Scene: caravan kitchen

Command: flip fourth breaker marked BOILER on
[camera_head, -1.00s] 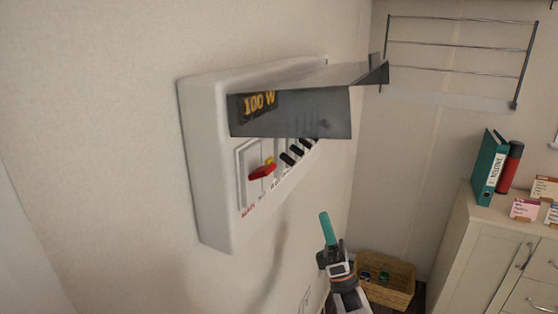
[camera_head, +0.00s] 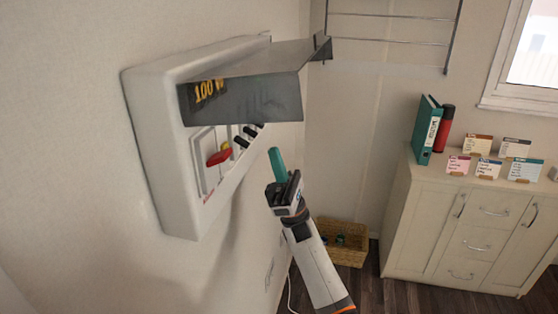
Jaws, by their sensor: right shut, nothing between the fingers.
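A white breaker box (camera_head: 165,160) is fixed to the wall at the left. Its smoky see-through cover (camera_head: 243,97) is raised, with a "100 W" display behind or on it. Below the cover are a red rotary switch (camera_head: 219,157) and several black breaker levers (camera_head: 241,141) in a row. The cover hides part of the row, and the BOILER label cannot be read. My right gripper (camera_head: 277,162) is shut and empty, its teal fingertips pointing up, just right of and below the levers. It appears apart from them. My left gripper is not in view.
A wire rack (camera_head: 392,41) hangs on the back wall. A wicker basket (camera_head: 345,256) stands on the floor behind my right arm. A cream cabinet (camera_head: 465,230) at the right carries a teal binder (camera_head: 427,130), a red cylinder (camera_head: 444,127) and several small cards.

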